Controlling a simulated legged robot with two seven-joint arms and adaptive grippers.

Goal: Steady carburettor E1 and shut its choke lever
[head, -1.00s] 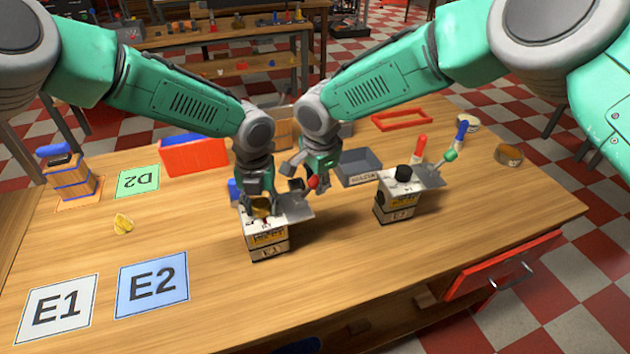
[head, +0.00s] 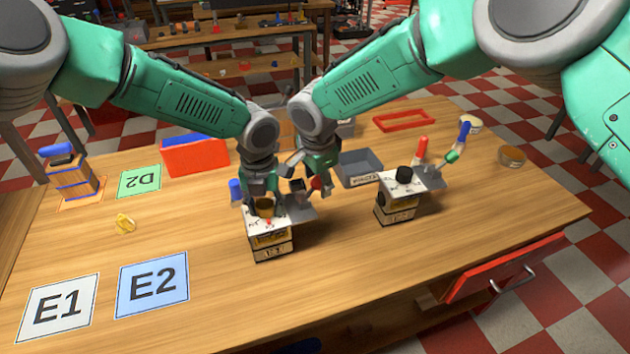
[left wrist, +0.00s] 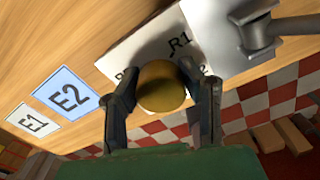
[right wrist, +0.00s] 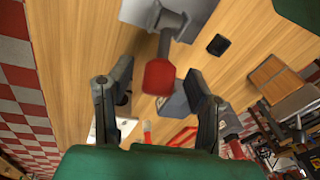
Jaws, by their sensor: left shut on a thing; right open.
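Carburettor E1 (head: 272,248), a small box with a white top plate, stands upright on the table. My left gripper (head: 264,203) is above it, shut on its round brass cap, which shows between the fingers in the left wrist view (left wrist: 160,87). The choke lever, grey with a red tip (head: 317,183), rises at E1's right side. In the right wrist view, the red tip (right wrist: 160,78) lies between the spread fingers of my right gripper (right wrist: 155,85), with space on both sides. In the head view, my right gripper (head: 309,176) partly hides the lever.
A similar carburettor (head: 395,212) with a black cap stands to the right. A grey tray (head: 361,170), a red bin (head: 195,157) and a red frame (head: 402,121) lie behind. E1 (head: 58,308) and E2 (head: 152,285) cards lie front left. The front middle of the table is clear.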

